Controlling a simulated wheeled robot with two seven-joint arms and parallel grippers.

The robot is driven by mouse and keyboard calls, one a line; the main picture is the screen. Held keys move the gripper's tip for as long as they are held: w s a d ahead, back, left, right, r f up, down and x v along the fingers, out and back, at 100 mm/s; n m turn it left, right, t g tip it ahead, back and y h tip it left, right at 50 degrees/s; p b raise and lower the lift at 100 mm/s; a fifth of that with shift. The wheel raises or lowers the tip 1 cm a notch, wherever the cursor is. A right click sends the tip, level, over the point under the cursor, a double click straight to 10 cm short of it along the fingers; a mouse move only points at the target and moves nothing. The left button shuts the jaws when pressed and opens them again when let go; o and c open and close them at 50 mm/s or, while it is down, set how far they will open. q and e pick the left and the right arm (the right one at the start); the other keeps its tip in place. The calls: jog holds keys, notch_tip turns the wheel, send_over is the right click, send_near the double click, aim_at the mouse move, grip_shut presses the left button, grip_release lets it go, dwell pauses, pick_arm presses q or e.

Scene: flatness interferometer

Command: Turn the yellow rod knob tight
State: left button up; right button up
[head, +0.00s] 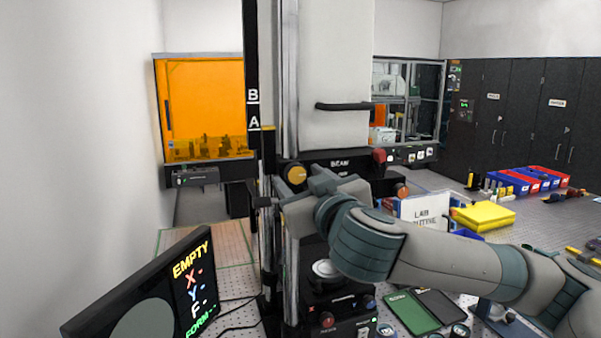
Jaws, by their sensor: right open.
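The yellow rod knob (295,174) sits low on the instrument's vertical column, beside the black upright marked A and B. Most of its round face shows. My right gripper (318,182) is open, just right of and slightly below the knob. Its fingers are small and partly hidden by the wrist, so I cannot tell whether they touch the knob. My left gripper is not in view.
A red knob (380,156) and an orange knob (403,191) sit to the right. A screen (150,295) reading EMPTY stands at the front left. A yellow pad (484,216) lies on the table at the right. A dark handle (343,106) juts from the white housing above.

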jog(key=shift+w, duration=0.1)
jog(key=shift+c, duration=0.2)
jog(key=c, duration=1)
